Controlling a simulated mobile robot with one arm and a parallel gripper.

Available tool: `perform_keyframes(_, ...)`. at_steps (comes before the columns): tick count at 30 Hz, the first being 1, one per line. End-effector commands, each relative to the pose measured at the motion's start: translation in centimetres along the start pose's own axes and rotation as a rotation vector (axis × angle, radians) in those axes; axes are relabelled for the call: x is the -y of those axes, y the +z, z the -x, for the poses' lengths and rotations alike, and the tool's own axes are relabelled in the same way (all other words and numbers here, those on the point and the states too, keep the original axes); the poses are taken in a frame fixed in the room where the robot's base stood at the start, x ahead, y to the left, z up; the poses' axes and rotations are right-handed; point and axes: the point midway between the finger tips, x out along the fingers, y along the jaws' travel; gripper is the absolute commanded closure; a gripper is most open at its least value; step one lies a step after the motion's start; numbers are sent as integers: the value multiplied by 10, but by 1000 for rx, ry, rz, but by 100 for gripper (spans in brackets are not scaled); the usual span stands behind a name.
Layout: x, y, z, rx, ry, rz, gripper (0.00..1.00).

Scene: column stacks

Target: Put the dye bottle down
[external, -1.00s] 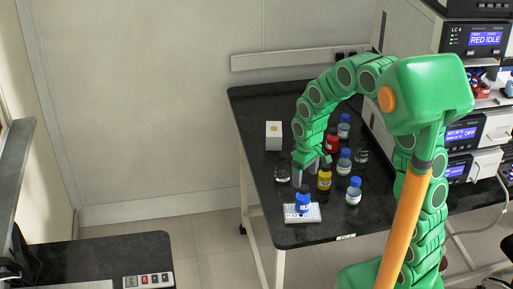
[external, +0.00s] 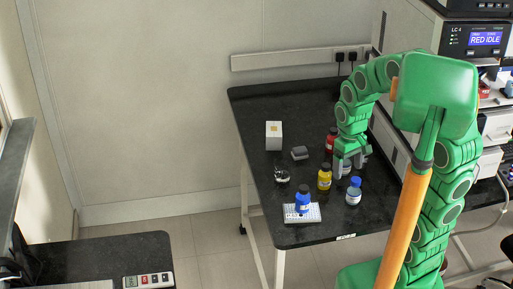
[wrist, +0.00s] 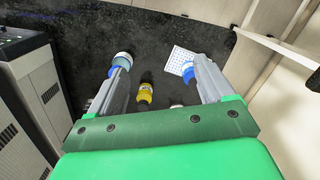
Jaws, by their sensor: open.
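A yellow bottle (external: 324,180) and a red bottle (external: 331,139) stand on the black table. The frames do not show which coloured bottle the task means. My gripper (external: 350,168) is open, right of the yellow bottle and low among the bottles at the right. In the wrist view (wrist: 160,68) no bottle is held between its fingers. The yellow bottle shows below them (wrist: 145,93).
A clear bottle with a blue cap (external: 354,191) stands just in front of my gripper. Another is partly hidden by the gripper. A glass vessel (external: 282,175), a grey block (external: 299,153) and a white box (external: 274,136) stand at the left. Instruments line the right side.

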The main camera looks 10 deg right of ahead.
Motion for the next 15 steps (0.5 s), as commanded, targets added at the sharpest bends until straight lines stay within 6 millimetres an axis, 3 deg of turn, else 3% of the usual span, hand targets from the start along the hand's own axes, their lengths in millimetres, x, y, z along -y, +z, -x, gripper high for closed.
perform_keyframes(6, -15, 57, 21, 19, -7, -107, 18)
perform_keyframes(15, -22, 135, 38, 52, -20, -249, 18)
